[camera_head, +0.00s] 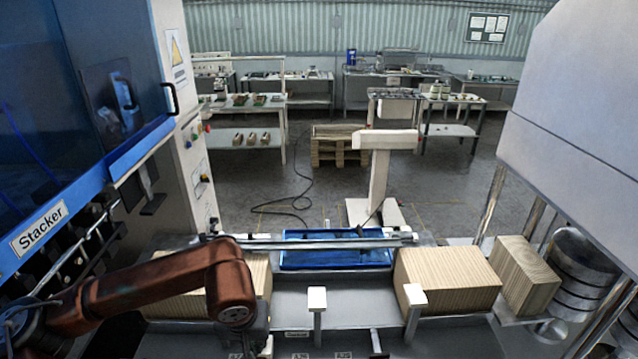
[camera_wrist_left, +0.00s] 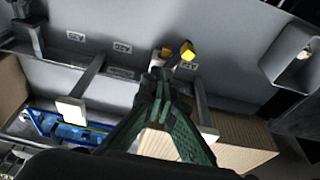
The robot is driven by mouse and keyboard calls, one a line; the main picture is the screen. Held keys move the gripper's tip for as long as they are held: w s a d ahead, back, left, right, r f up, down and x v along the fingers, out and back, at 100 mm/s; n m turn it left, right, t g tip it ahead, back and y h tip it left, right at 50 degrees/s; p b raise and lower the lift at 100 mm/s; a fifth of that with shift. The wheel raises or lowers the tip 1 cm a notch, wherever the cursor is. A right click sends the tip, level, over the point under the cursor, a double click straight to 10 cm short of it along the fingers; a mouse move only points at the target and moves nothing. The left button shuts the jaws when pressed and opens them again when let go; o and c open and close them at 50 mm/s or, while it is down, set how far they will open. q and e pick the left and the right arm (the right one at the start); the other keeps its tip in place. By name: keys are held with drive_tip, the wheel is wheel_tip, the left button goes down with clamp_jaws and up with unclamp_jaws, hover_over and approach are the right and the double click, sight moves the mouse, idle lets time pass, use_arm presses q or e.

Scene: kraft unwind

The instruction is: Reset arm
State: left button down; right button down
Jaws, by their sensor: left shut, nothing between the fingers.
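My left arm (camera_head: 165,280), reddish brown, reaches in from the left in the head view and bends down at its wrist, over the front of the grey machine bed (camera_head: 350,310). The left gripper sits low under that wrist and is mostly hidden by it there. In the left wrist view the dark green fingers of the left gripper (camera_wrist_left: 160,75) are together, with nothing held between them. They hang over the grey bed, near a post with a yellow end (camera_wrist_left: 187,50). My right gripper is not in view.
A wood-grain block (camera_head: 445,280) lies right of a blue tray (camera_head: 335,258); another block (camera_head: 185,300) lies behind my arm. White-topped posts (camera_head: 317,298) rise from the bed. The blue stacker cabinet (camera_head: 70,120) stands left, a grey housing (camera_head: 590,110) right.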

use_arm(q)
drive_tip(key=shift+b+x, duration=0.5)
drive_tip(key=shift+x, duration=1.5)
drive_tip(key=shift+s+r, duration=0.1)
